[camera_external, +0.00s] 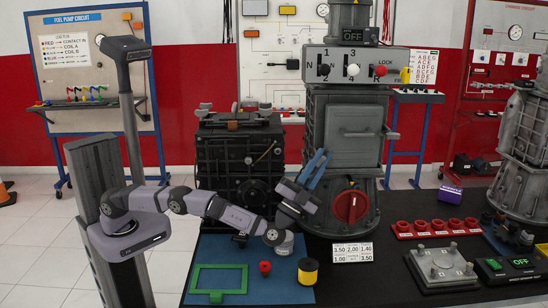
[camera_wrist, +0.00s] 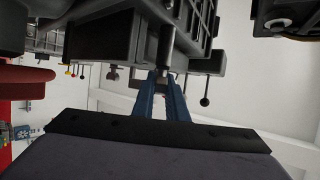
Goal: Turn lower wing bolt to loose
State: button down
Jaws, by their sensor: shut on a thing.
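My gripper (camera_external: 318,160) has blue fingers and reaches up against the left side of the grey machine (camera_external: 343,120), above its red dial. In the wrist view my gripper (camera_wrist: 162,78) is shut, with its fingertips closed around the lower end of a small grey piece, which I take to be the lower wing bolt (camera_wrist: 166,52). The fingers hide most of it, so its turn angle cannot be told. In the external view the bolt is hidden by the fingers.
The red round dial (camera_external: 351,207) is close to the right of my gripper, and the black engine block (camera_external: 238,155) stands to the left. A blue mat with a green frame (camera_external: 218,279), a red knob (camera_external: 265,267) and a yellow spool (camera_external: 308,271) lies in front.

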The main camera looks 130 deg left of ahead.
dwell(0.4)
jog(key=c, duration=1.8)
grip_release()
jog(key=shift+o, duration=0.2)
